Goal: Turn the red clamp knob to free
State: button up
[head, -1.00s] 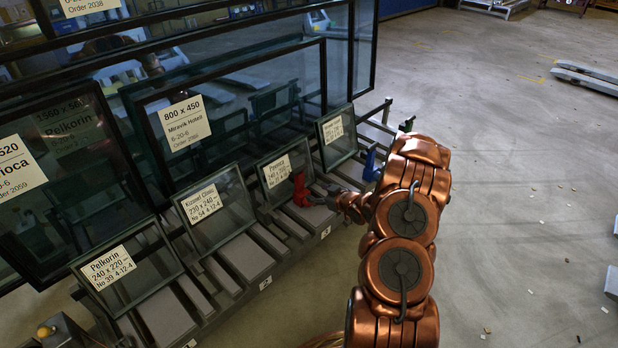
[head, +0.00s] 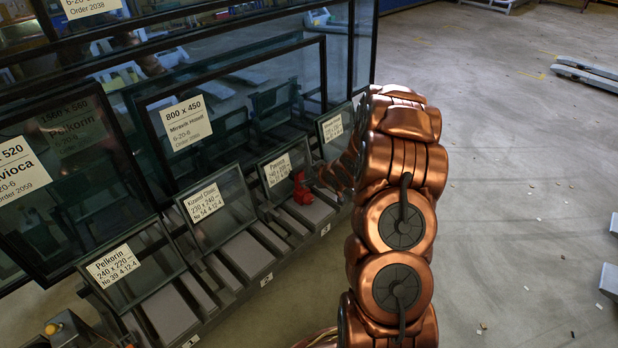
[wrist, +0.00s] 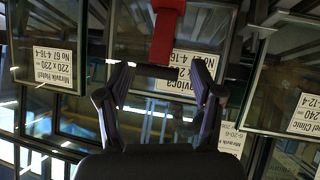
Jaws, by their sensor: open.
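The red clamp knob (head: 301,188) stands at slot 3 of the rack, at the lower right corner of a small framed glass pane (head: 284,166). In the wrist view the red knob (wrist: 167,32) is at the top centre, cut by the picture edge, in front of the pane's white label. My gripper (wrist: 162,76) is open, with its two dark fingers spread below the knob and nothing between them. In the head view my gripper (head: 319,177) is close to the knob's right side and partly hidden; I cannot tell whether they touch.
More small labelled panes stand on the rack: one at left (head: 215,205), one at lower left (head: 131,263) and one at right (head: 335,130). Large framed glass (head: 235,140) leans behind them. Open floor (head: 510,180) lies to the right.

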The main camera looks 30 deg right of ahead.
jog(key=s+a+r+m+g+h+p, duration=0.1)
jog(key=s+a+r+g+p, duration=0.2)
jog(key=s+a+r+g, duration=0.2)
jog(key=shift+s+a+r+h, duration=0.3)
jog(key=shift+s+a+r, duration=1.5)
jog(key=shift+s+r, duration=1.6)
jog(key=shift+w+r, duration=0.15)
jog(key=shift+w, duration=0.05)
